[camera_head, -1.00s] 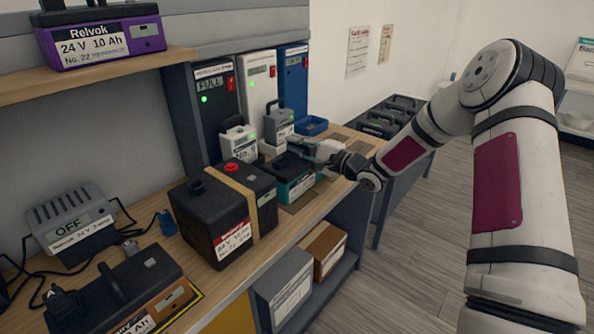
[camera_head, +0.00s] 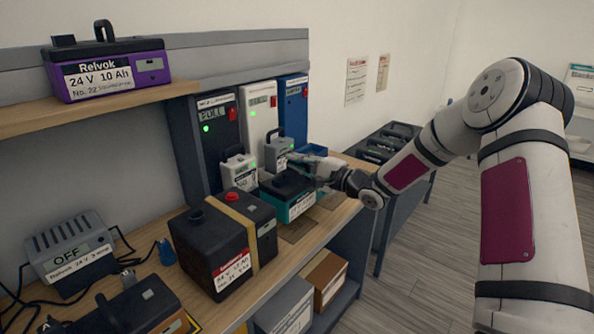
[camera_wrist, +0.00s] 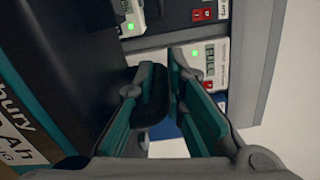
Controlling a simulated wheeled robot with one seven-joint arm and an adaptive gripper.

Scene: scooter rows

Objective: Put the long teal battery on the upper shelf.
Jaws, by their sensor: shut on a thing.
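The long teal battery (camera_head: 281,209) has a black top and a white label, and hangs a little above the bench beside the chargers. It also shows in the wrist view (camera_wrist: 50,90), filling the left side. My gripper (camera_head: 305,170) is shut on the battery's dark handle; the fingers (camera_wrist: 160,95) close around the handle in the wrist view. The upper shelf (camera_head: 35,117) is a wooden board at the upper left. A purple Relvok battery (camera_head: 108,72) stands on it.
Chargers (camera_head: 218,140) stand behind the teal battery, with small grey and white batteries at their feet. A large black battery with a tan strap (camera_head: 210,248) stands in front on the bench. A grey OFF charger (camera_head: 70,250) is at lower left. The shelf's front left is bare.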

